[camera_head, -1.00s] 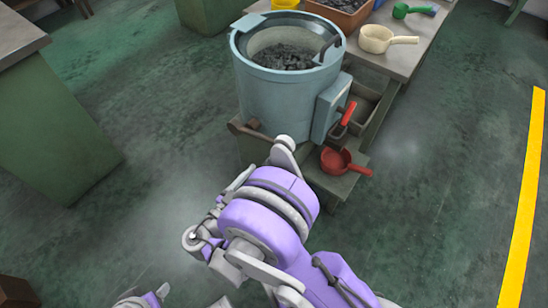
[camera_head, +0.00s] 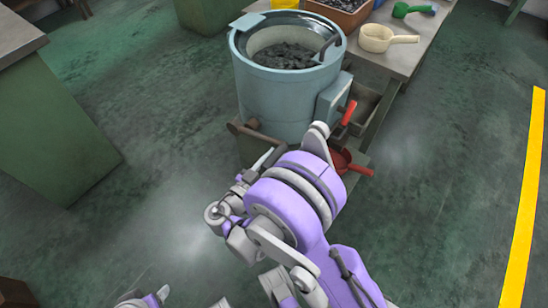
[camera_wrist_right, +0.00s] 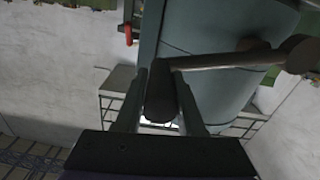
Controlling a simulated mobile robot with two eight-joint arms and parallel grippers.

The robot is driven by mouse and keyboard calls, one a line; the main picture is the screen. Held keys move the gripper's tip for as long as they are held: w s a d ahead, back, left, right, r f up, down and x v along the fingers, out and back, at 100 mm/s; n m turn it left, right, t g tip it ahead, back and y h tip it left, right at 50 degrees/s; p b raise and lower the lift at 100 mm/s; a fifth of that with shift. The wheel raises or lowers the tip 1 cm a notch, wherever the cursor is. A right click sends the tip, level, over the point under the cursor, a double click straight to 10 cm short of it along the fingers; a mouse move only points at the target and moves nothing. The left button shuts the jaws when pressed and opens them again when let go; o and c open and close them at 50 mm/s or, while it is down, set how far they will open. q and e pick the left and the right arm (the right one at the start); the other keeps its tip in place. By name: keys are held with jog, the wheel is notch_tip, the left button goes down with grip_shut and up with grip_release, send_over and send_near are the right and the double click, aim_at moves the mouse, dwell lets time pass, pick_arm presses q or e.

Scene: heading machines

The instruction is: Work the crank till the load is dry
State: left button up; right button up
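A blue-grey drum (camera_head: 275,98) holds a load of dark lumps (camera_head: 288,56). A brown crank (camera_head: 248,130) is low on its near side, partly hidden behind my right arm. In the right wrist view the crank arm (camera_wrist_right: 225,61) runs from a round hub at the right to the dark handle (camera_wrist_right: 160,95). My right gripper (camera_head: 265,157) is at the crank. In the wrist view its fingers (camera_wrist_right: 160,108) lie close along both sides of the handle, shut on it. Purple and white parts, perhaps of my left arm, show at the bottom edge; their finger state is unclear.
A red-handled lever (camera_head: 348,112) sits on the box at the drum's right side. A red scoop (camera_head: 355,168) is below it, partly behind my arm. A bench (camera_head: 400,62) behind carries a cream scoop (camera_head: 377,38), green scoop (camera_head: 400,10) and brown tray. A green cabinet (camera_head: 60,130) stands left.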

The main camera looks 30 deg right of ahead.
grip_shut()
dwell(1.1)
